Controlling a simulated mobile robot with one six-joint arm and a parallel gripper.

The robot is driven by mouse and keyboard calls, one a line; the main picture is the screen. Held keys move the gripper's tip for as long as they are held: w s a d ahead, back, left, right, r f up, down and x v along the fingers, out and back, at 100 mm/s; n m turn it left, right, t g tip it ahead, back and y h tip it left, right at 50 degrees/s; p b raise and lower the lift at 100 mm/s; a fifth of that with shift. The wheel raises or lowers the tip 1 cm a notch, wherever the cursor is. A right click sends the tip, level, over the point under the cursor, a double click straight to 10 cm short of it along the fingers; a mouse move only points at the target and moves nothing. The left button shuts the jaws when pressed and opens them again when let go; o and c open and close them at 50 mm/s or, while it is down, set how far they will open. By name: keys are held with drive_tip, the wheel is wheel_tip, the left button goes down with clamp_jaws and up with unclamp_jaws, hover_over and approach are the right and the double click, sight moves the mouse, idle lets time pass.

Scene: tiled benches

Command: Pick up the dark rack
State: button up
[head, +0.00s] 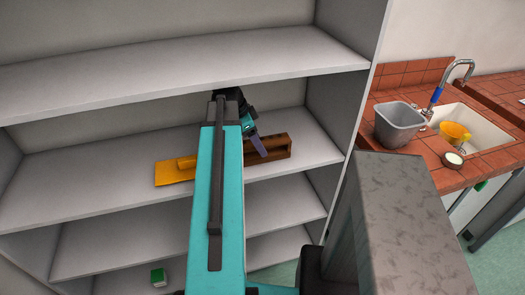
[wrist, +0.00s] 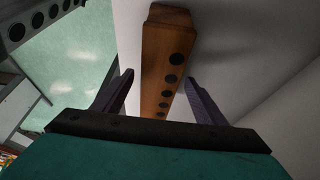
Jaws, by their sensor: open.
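The dark rack (head: 276,148) is a long brown wooden block lying on the middle shelf. In the wrist view the rack (wrist: 166,55) shows a row of dark round holes along one face. My gripper (wrist: 159,75) is open, with one finger on each side of the rack's outline in the wrist view. I cannot tell whether the fingers touch it or are still short of it. In the head view my gripper (head: 257,144) is over the rack's left part, and my arm hides part of the scene there.
A flat yellow-orange object (head: 174,172) lies left of the rack, partly behind my arm. The shelf above (head: 180,62) overhangs, and a side panel (head: 333,105) stands to the right. A green item (head: 158,276) is on a lower shelf. A grey bin (head: 399,124) stands on the tiled bench.

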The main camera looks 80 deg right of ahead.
sight(268, 152)
drive_tip(key=shift+s, duration=0.1)
drive_tip(key=shift+s+d+r, duration=0.1)
drive_tip(key=shift+s+d, duration=0.25)
drive_tip(key=shift+s, duration=0.3)
drive_tip(key=shift+p+x, duration=0.75)
drive_tip(key=shift+x, duration=1.8)
drive_tip(key=c, duration=1.3)
